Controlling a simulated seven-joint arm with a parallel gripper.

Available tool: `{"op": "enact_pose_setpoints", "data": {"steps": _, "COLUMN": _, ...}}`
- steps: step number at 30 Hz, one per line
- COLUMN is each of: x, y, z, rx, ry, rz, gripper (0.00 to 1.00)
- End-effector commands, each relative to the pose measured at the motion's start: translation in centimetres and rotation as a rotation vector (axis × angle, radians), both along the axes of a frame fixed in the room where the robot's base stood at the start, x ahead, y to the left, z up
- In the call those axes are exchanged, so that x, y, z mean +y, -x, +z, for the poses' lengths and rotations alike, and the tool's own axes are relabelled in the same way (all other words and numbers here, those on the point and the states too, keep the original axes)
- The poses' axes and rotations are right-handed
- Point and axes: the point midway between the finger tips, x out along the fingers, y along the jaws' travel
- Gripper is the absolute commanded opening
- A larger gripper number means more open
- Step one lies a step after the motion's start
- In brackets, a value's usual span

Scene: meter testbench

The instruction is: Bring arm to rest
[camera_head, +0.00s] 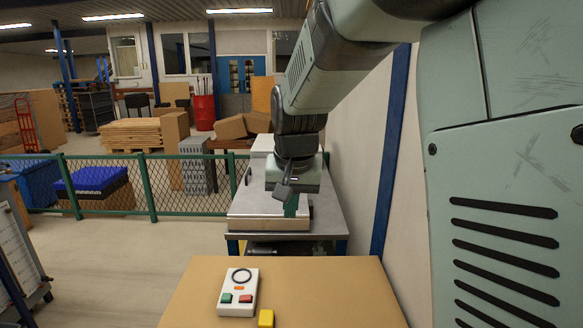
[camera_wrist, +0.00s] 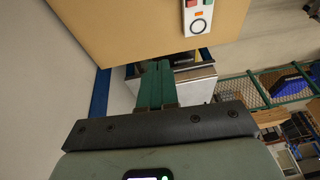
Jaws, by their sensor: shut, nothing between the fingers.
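My gripper shows in the wrist view as two green fingers (camera_wrist: 155,84) pressed together with nothing between them. In the head view my gripper (camera_head: 291,206) hangs from my arm in front of the grey metal bench (camera_head: 325,217), and part of my arm hides the bench. A white control box (camera_head: 238,292) with a round dial, a green button and a red button lies on the tan tabletop (camera_head: 330,295) below. The box also shows at the top of the wrist view (camera_wrist: 197,17). My gripper is apart from the box.
A yellow block (camera_head: 266,318) sits beside the control box at the table's near edge. A green mesh fence (camera_head: 150,190) runs behind on the left. A blue post (camera_head: 391,150) and a pale wall stand at right. The tabletop's right part is clear.

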Motion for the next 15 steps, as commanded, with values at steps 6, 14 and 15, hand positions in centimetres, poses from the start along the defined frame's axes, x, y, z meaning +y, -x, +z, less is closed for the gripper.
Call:
{"op": "enact_pose_setpoints", "data": {"steps": 6, "x": -5.4, "y": 8.8, "z": 6.0, "rx": -0.068, "ry": 0.001, "rz": 0.007, "gripper": 0.0}}
{"op": "enact_pose_setpoints", "data": {"steps": 14, "x": -9.7, "y": 19.7, "z": 7.9, "rx": -0.139, "ry": 0.032, "rz": 0.021, "gripper": 0.0}}
{"op": "enact_pose_setpoints", "data": {"steps": 15, "x": -10.1, "y": 21.1, "z": 7.8, "rx": -0.148, "ry": 0.038, "rz": 0.023, "gripper": 0.0}}
